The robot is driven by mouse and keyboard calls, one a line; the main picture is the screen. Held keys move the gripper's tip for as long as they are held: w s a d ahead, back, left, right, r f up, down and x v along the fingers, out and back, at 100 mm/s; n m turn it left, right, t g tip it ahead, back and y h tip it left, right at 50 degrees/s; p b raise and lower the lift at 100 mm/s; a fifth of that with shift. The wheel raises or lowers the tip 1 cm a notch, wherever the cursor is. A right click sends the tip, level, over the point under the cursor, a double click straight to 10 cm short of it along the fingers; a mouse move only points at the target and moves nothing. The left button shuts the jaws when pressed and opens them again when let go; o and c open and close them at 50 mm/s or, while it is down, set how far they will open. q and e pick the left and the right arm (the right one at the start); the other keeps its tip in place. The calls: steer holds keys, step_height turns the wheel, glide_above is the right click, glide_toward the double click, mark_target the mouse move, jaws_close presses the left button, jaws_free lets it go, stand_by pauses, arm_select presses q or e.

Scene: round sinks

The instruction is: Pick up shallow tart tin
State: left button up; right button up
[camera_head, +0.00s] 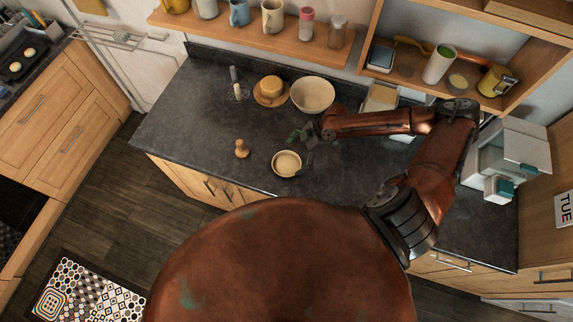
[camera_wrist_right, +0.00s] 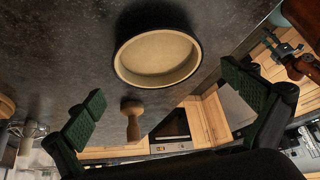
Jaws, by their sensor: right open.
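The shallow tart tin (camera_head: 287,164) is a small round cream dish with a dark outer side, near the front edge of the dark countertop. It also shows in the right wrist view (camera_wrist_right: 158,58), beyond and between the open fingers. My right gripper (camera_head: 303,148) is just above and to the right of the tin in the head view, open and empty. In the right wrist view my right gripper (camera_wrist_right: 166,98) has its green-padded fingers spread wide, apart from the tin. My left gripper is not in view.
A wooden pestle-like object (camera_head: 241,149) stands left of the tin, also in the wrist view (camera_wrist_right: 132,118). A cream bowl (camera_head: 312,95) and a round board with cheese (camera_head: 271,88) sit farther back. A wooden shelf (camera_head: 262,35) holds mugs above.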

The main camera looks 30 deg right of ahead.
mark_target(283, 166)
steer(key=p+x, duration=0.1)
steer(key=x, duration=0.3)
steer(key=shift+d+f, duration=0.15)
steer(key=shift+c, duration=0.3)
steer(key=c, duration=1)
